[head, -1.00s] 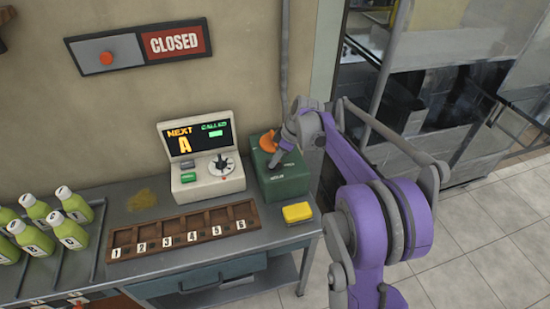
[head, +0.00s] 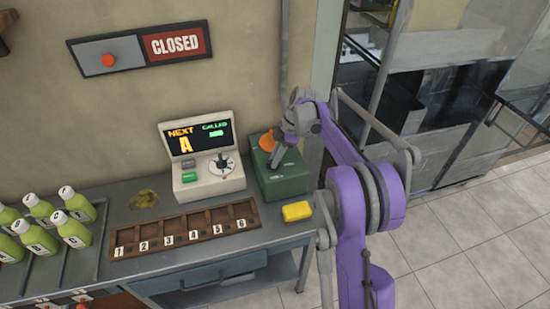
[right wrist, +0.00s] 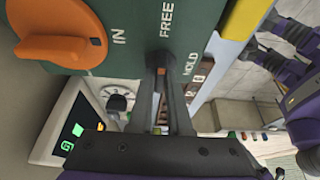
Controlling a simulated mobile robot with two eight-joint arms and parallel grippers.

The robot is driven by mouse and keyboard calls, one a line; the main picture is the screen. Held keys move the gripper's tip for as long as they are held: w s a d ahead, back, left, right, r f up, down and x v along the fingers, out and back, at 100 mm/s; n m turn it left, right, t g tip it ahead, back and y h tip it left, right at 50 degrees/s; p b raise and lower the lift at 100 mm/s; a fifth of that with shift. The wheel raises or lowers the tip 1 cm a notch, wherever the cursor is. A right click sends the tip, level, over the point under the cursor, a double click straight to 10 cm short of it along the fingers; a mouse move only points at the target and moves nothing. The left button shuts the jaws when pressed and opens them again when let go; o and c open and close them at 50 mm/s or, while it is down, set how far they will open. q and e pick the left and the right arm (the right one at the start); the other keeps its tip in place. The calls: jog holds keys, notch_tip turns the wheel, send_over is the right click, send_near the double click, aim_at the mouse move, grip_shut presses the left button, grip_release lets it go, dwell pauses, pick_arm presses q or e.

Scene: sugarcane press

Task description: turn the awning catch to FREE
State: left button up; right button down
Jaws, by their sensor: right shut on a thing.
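The green control box (head: 283,184) stands at the right end of the counter, with an orange knob (head: 267,141) on it. In the right wrist view the orange knob (right wrist: 62,40) sits beside the word IN. The words FREE and HOLD are printed further right on the box face (right wrist: 140,15). My right gripper (head: 272,166) reaches down to the box top, in front of the knob. In the right wrist view its fingertips (right wrist: 163,62) are close together between FREE and HOLD, shut on the awning catch. The fingers hide the catch, so its pointing direction cannot be told. My left gripper is not in view.
A grey console (head: 208,178) with a screen stands just left of the box. A yellow block (head: 297,211) lies in front of the box near the counter edge. A numbered wooden rack (head: 185,232) and several green bottles (head: 75,232) are further left.

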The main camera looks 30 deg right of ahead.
dwell(0.3)
jog(key=c, duration=0.9)
grip_release()
jog(key=shift+o, duration=0.2)
jog(key=w+v, duration=0.1)
jog(key=v, duration=1)
jog(key=shift+s+p, duration=0.3)
jog(key=shift+s, duration=0.2)
jog(key=shift+f, duration=0.1)
jog(key=s+a+m+t+h, duration=0.25)
jog(key=s+a+m, duration=0.55)
jog(key=s+a, duration=0.55)
jog(key=s+a+f+m+t+h, duration=0.1)
jog(key=s+a+f+m, duration=0.2)
jog(key=s+f, duration=0.2)
jog(key=s+a+f+m+t, duration=0.1)
jog(key=s+f+m, duration=0.3)
jog(key=s, duration=0.5)
jog(key=shift+a+f+h, duration=0.35)
jog(key=shift+a, duration=0.5)
